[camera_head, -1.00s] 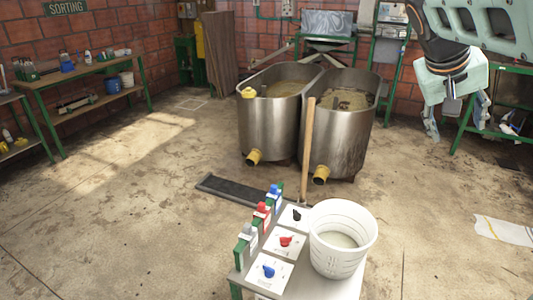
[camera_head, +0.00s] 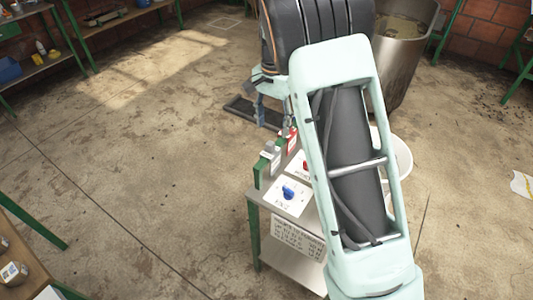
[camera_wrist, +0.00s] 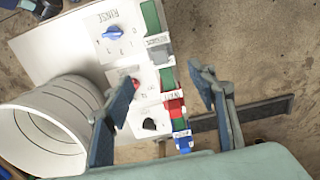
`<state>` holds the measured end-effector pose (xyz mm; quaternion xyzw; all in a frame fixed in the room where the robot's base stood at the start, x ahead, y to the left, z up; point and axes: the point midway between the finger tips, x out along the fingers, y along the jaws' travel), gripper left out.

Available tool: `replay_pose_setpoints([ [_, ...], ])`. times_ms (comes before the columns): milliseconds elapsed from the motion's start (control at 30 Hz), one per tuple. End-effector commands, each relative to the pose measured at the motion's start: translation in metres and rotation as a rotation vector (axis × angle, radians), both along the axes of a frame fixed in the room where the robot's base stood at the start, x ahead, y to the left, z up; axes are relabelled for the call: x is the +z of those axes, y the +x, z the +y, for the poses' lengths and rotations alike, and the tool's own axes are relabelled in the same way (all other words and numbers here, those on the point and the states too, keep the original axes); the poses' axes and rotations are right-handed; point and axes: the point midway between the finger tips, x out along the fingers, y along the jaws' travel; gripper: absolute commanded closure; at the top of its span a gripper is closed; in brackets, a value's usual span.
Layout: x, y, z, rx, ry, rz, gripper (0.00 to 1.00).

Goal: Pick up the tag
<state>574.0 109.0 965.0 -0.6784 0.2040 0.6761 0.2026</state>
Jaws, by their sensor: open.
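Three tags stand in a row in green holders along one edge of a small stand. In the wrist view they are the grey tag (camera_wrist: 158,48), the red tag (camera_wrist: 174,107) and the blue tag (camera_wrist: 182,135). The grey tag (camera_head: 270,152) and part of the red tag (camera_head: 291,138) also show in the head view; the blue one is hidden there. My gripper (camera_wrist: 163,77) is open and empty, with its fingers on either side of the row near the red tag. In the head view its fingers (camera_head: 274,118) hang above the tags. I see no contact.
The stand (camera_wrist: 80,45) carries panels with a blue knob (camera_wrist: 113,32), a red knob and a black knob (camera_wrist: 149,124). A white bucket (camera_wrist: 50,125) stands beside them, close to the left finger. A dark floor strip (camera_wrist: 250,108) lies beyond.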

Motion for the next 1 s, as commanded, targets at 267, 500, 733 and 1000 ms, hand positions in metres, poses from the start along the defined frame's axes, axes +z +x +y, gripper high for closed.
replay_pose_setpoints([
  [267, -0.044, -0.002, 0.002, -0.004, 0.003, 0.006, 0.48],
  [500, -0.062, -0.003, 0.003, -0.003, 0.002, 0.006, 0.48],
  [733, -0.097, -0.006, 0.007, -0.002, 0.002, 0.006, 0.48],
  [1000, -0.107, -0.006, 0.007, -0.002, 0.003, 0.003, 0.48],
])
